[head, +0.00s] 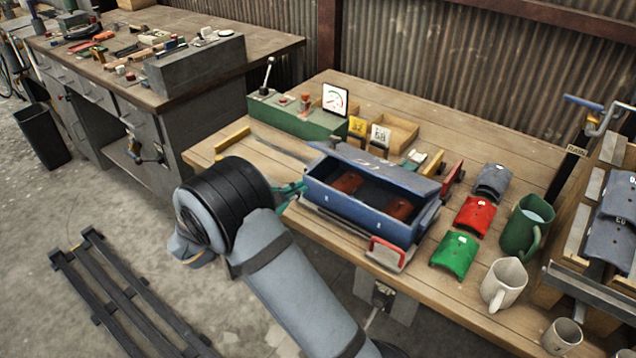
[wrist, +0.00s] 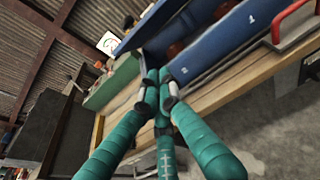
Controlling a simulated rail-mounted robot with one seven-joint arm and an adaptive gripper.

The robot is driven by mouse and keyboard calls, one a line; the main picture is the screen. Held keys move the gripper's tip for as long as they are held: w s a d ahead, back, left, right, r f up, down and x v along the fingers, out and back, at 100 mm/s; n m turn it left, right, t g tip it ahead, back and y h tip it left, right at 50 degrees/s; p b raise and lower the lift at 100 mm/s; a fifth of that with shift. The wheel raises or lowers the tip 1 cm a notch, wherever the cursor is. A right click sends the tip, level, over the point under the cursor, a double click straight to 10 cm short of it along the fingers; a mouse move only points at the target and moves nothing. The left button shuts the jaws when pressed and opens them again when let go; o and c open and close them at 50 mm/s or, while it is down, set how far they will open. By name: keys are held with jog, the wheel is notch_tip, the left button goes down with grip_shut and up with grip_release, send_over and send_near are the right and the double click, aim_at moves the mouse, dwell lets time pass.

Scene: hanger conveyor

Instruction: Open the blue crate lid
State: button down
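The blue crate (head: 355,211) stands near the front edge of the wooden bench. Its blue lid (head: 385,167) is tilted up along the back side, and the dark inside with two reddish-brown pieces shows. My gripper (head: 299,188) has teal fingers and is at the crate's left end. In the wrist view the fingertips (wrist: 162,86) come close together by the corner of the crate (wrist: 215,45), with the raised lid (wrist: 143,24) beyond. I cannot tell whether they touch the crate or have anything between them.
Red-handled pieces (head: 390,252) stand close to the crate's front and right. Grey, red and green (head: 455,253) curved pieces and mugs (head: 504,284) fill the bench on the right. A green box (head: 295,117) with a gauge is behind. The floor at left holds a black rack (head: 128,298).

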jog(key=w+d, duration=0.1)
jog(key=w, duration=0.1)
jog(key=w+d+p, duration=0.1)
jog(key=w+d, duration=0.1)
jog(key=w, duration=0.1)
jog(key=w+d, duration=0.2)
jog(key=w, duration=0.1)
jog(key=shift+w+d+r+p, duration=0.2)
jog(key=shift+w+r+p, duration=0.05)
jog(key=shift+p, duration=0.1)
jog(key=shift+w+d+r, duration=0.1)
jog(key=shift+w+r, duration=0.15)
